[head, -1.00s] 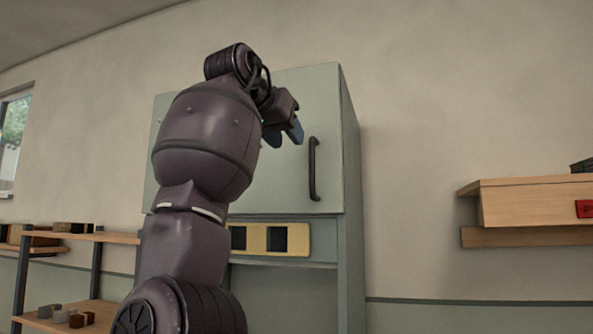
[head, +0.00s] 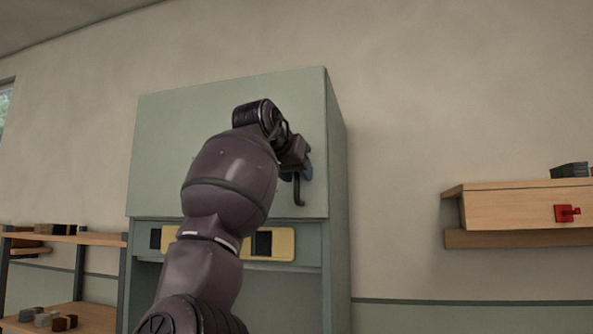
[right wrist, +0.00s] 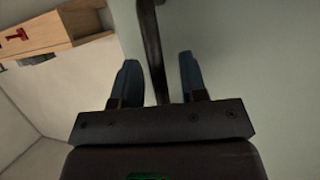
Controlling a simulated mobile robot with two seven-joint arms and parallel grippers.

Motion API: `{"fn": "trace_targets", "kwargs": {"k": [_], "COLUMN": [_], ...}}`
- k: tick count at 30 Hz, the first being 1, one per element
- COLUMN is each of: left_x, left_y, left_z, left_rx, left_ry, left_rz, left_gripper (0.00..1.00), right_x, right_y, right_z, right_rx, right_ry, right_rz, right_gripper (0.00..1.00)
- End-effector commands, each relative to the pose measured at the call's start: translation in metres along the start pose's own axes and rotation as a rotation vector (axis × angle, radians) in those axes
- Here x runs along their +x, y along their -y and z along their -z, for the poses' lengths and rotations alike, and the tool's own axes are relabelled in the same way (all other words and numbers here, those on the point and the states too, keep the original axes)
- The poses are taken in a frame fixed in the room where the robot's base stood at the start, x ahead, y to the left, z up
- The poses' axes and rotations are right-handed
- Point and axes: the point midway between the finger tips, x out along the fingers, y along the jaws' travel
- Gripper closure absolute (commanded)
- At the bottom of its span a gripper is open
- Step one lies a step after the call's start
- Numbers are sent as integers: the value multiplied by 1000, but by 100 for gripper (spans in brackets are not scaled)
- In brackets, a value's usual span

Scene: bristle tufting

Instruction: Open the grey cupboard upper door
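The grey cupboard (head: 338,200) stands against the wall. Its upper door (head: 170,130) is a flat grey-green panel that looks shut, partly hidden by my right arm. The dark vertical bar handle (head: 299,192) is near the door's right edge; its upper part is hidden behind my right gripper (head: 305,170). In the right wrist view the handle (right wrist: 151,45) runs between the two blue fingers of my right gripper (right wrist: 158,68). The fingers are open, with a visible gap on both sides of the handle. My left gripper is not in view.
A yellow panel with dark openings (head: 284,244) sits below the door. A wooden wall unit (head: 510,207) with a red handle (head: 566,213) is at the right. A wooden shelf rack (head: 95,238) with small blocks stands at the left. Bare wall lies right of the cupboard.

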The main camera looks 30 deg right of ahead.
Motion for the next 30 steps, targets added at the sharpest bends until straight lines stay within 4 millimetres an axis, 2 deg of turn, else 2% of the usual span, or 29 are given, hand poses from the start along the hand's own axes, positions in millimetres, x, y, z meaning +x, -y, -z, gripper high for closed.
{"fn": "trace_targets", "kwargs": {"k": [9,15,17,30], "left_x": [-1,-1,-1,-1], "left_y": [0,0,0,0], "left_z": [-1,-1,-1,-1], "left_rx": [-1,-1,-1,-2], "left_ry": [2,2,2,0], "left_rz": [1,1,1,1], "left_gripper": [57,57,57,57], "right_x": [2,2,2,-2], "right_y": [0,0,0,0], "right_z": [0,0,0,-2], "right_rx": [0,0,0,3], "right_ry": [0,0,0,-1], "right_rz": [0,0,0,-8], "right_gripper": [62,93,100,100]}}
